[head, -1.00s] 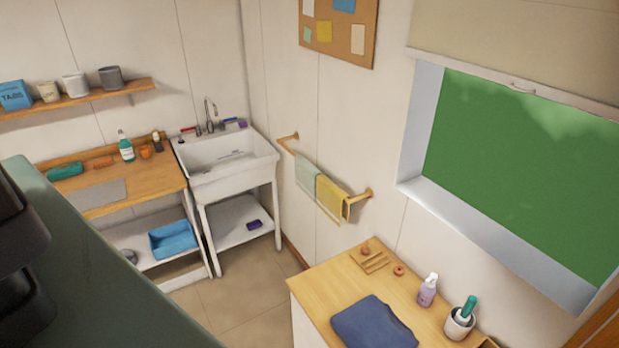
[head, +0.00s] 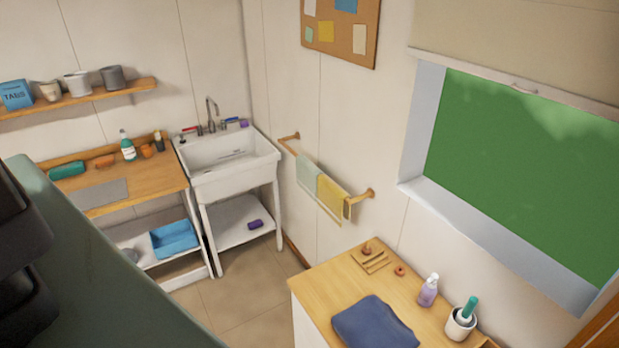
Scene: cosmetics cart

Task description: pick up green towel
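A pale green towel (head: 309,173) hangs over a wooden wall rail (head: 290,146) to the right of the sink. A yellow towel (head: 332,196) hangs beside it on the same rail. A dark green rolled or folded item (head: 67,170) lies on the wooden counter at the far left; I cannot tell whether it is cloth. My gripper is not in view. Dark and grey-green parts, which seem to be mine, fill the lower left and hide some of the floor and counter front.
A white sink (head: 228,158) stands in the corner. A wooden-topped cabinet (head: 318,284) with a folded blue cloth (head: 374,326), a lotion bottle (head: 428,290) and a white cup (head: 460,324) stands at the lower right. Tiled floor (head: 240,298) between them is clear.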

